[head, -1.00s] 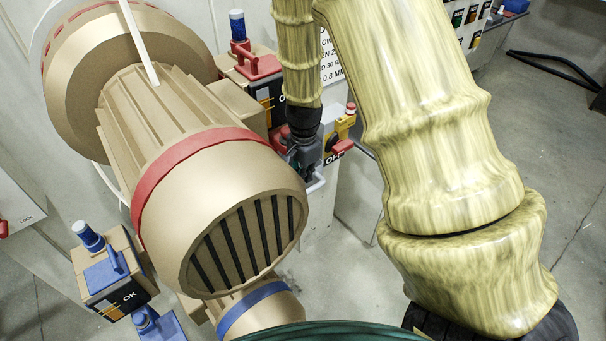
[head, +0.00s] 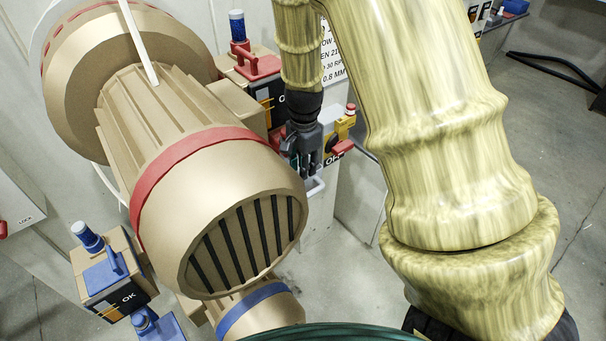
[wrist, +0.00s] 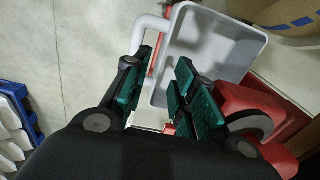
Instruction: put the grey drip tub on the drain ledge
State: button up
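The grey drip tub (wrist: 216,50) is in the upper middle of the wrist view, its hollow inside showing empty. A pale, rounded handle-like bar (wrist: 149,27) is at its left. In the head view only a small light-grey part of what looks like the tub (head: 315,187) shows below my gripper (head: 303,160). In the wrist view my gripper (wrist: 165,72) has its teal-padded fingers apart, with the tub's near-left rim appearing between them. I cannot tell whether either finger touches it. I cannot make out the drain ledge for certain.
A large tan machine with a red band (head: 205,150) stands close left of my gripper. Boxes with red and yellow fittings (head: 343,140) are beside and behind it. A red part (wrist: 250,108) lies near the right finger. Open floor (wrist: 90,40) shows at left.

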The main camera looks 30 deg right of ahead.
notch_tip(320, 180, up, 9)
jog(key=b, duration=0.1)
dwell(0.3)
jog(key=shift+s+f, duration=0.1)
jog(key=shift+f, duration=0.05)
dwell(1.7)
